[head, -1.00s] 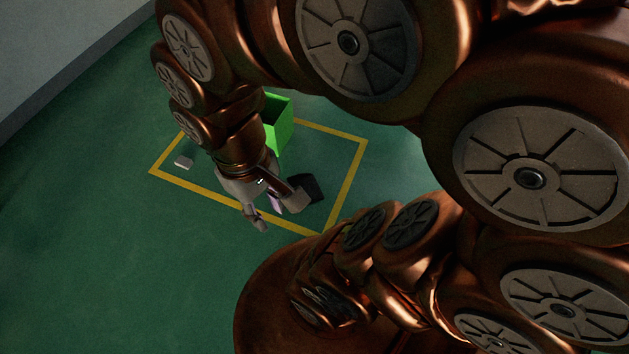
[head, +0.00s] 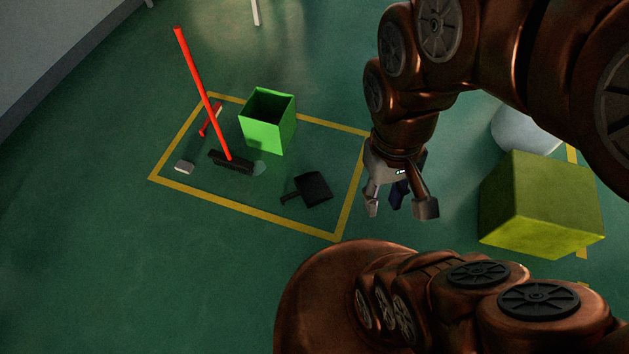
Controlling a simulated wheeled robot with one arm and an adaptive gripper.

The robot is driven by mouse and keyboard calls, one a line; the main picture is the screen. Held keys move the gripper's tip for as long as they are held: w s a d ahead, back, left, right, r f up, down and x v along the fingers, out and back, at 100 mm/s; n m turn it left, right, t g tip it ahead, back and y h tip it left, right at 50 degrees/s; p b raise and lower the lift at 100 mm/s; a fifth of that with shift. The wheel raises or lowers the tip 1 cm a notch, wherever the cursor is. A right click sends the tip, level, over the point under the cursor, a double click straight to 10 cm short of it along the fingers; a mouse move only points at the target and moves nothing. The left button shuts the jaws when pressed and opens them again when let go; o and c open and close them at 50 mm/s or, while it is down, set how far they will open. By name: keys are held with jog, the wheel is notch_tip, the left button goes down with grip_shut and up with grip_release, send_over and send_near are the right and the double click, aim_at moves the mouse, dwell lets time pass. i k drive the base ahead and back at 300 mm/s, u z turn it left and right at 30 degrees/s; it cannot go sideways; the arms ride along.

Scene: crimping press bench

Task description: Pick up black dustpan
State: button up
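The black dustpan (head: 314,188) lies on the green floor inside the yellow-taped rectangle, near its right side. Its short handle points to the left. My gripper (head: 399,208) hangs to the right of the dustpan, beyond the yellow tape, and is clearly apart from it. Its fingers point down and are spread. I see nothing held between them; a dark shape in the middle looks like another finger.
A green bin (head: 268,133) stands behind the dustpan. A broom with a red stick (head: 202,90), a small red-handled tool (head: 211,120) and a whitish block (head: 185,167) are to the left. A yellow-green box (head: 540,205) and a pale round object (head: 520,130) are at right.

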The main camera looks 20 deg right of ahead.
aim_at(313, 190)
jog(key=z, duration=1.55)
jog(key=i, duration=1.5)
jog(key=u, duration=3.55)
